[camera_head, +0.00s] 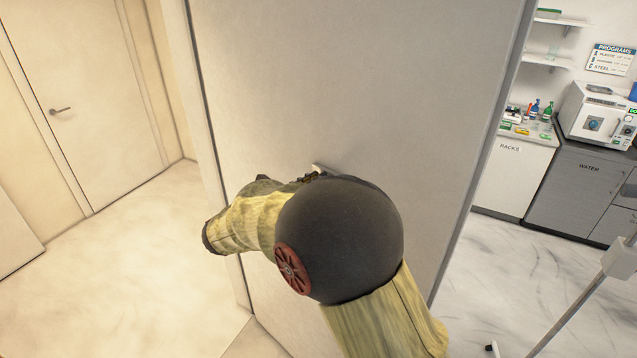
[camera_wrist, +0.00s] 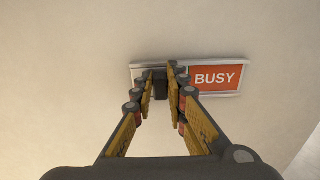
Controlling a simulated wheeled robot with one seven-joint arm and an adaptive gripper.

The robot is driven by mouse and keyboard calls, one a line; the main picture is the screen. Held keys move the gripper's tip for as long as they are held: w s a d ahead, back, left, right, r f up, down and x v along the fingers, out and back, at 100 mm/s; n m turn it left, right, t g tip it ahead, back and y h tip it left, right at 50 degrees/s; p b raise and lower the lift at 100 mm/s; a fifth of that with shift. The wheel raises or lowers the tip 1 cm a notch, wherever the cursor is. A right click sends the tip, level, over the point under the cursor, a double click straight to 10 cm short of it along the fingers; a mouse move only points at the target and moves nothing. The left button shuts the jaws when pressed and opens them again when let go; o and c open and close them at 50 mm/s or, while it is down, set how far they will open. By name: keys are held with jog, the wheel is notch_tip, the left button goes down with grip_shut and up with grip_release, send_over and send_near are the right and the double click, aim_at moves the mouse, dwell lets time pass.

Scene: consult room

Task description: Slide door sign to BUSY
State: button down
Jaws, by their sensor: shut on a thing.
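The door sign (camera_wrist: 241,92) is a flat silver-framed plate on the pale door in the wrist view. Its right part shows a red panel with the word BUSY (camera_wrist: 216,78). A dark slider tab (camera_wrist: 160,88) stands on the left part of the sign. My gripper (camera_wrist: 160,85) is shut on this tab, with a finger on each side of it. The fingers hide some of the sign's left part. In the head view my arm hides my gripper and nearly all of the sign; only a small pale edge (camera_head: 318,168) shows above the arm.
The door (camera_head: 370,80) fills the middle of the head view, with its right edge next to the room behind. A counter with drawers (camera_head: 565,185) and a white machine (camera_head: 598,115) stand at the right. Another door (camera_head: 85,100) is at the left. Floor at the left is clear.

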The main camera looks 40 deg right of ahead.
jog(key=shift+w+r, duration=0.1)
jog(key=c, duration=1.8)
grip_release()
jog(key=shift+w, duration=0.1)
jog(key=shift+o, duration=0.2)
jog(key=shift+a, duration=0.15)
jog(key=s+a, duration=0.1)
jog(key=a, duration=1)
jog(key=shift+s+a, duration=0.2)
jog(key=shift+a, duration=0.2)
